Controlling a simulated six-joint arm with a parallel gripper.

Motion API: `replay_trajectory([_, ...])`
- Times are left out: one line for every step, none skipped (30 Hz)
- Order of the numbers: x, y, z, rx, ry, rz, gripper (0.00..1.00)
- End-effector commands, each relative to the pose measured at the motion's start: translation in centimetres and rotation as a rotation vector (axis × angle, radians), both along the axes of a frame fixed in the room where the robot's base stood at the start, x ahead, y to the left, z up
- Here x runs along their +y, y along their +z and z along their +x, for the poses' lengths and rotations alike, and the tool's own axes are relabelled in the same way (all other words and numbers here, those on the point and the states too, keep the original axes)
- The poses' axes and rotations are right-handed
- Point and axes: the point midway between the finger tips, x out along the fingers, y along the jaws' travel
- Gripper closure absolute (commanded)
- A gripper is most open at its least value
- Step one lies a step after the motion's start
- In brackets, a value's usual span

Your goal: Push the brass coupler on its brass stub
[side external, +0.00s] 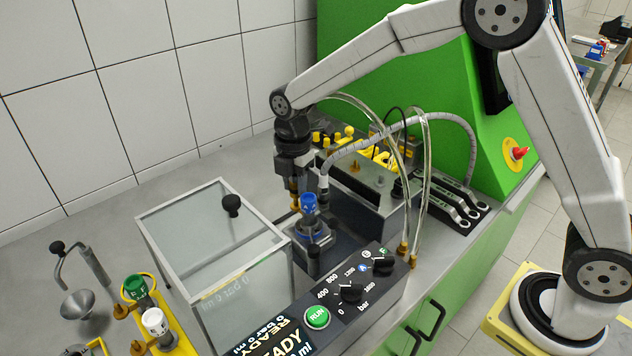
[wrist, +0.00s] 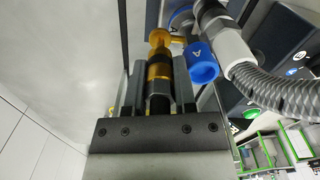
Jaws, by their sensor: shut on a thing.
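My gripper (side external: 294,188) points down beside the blue-capped fitting in the side view. In the wrist view its two fingers (wrist: 158,90) are shut around the brass coupler (wrist: 158,71), which has a dark lower part between them. The brass stub (wrist: 162,38) shows just beyond the coupler's far end, roughly in line with it. The two look very close or touching; I cannot tell how far the coupler sits on the stub. In the side view a small bit of brass (side external: 295,205) shows below my fingers.
A blue cap marked A (wrist: 202,62) is close right of my fingers, beside a grey ribbed hose (wrist: 275,92). A clear-walled box (side external: 215,235) stands left of my gripper. The control panel (side external: 345,295) is in front. Clear hoses (side external: 425,180) arch at the right.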

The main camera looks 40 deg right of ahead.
Motion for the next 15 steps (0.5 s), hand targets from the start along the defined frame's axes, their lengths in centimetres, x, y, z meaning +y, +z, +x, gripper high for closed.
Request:
replay_trajectory([0.00,-0.12,0.00,0.000,0.000,0.000,1.00])
replay_trajectory([0.00,-0.19,0.00,0.000,0.000,0.000,1.00])
replay_trajectory([0.00,-0.28,0.00,0.000,0.000,0.000,1.00])
replay_trajectory([0.00,-0.34,0.00,0.000,0.000,0.000,1.00])
replay_trajectory([0.00,-0.40,0.00,0.000,0.000,0.000,1.00])
replay_trajectory([0.00,-0.49,0.01,0.000,0.000,0.000,1.00])
replay_trajectory([0.00,-0.55,0.01,0.000,0.000,0.000,1.00])
replay_trajectory([0.00,-0.61,0.01,0.000,0.000,0.000,1.00])
replay_trajectory([0.00,-0.69,0.01,0.000,0.000,0.000,1.00])
replay_trajectory([0.00,-0.75,0.01,0.000,0.000,0.000,1.00])
replay_trajectory([0.00,-0.81,0.00,0.000,0.000,0.000,1.00])
replay_trajectory([0.00,-0.89,0.00,0.000,0.000,0.000,1.00])
replay_trajectory([0.00,-0.95,0.00,0.000,0.000,0.000,1.00])
replay_trajectory([0.00,-1.01,0.00,0.000,0.000,0.000,1.00])
replay_trajectory([0.00,-1.09,-0.01,0.000,0.000,0.000,1.00])
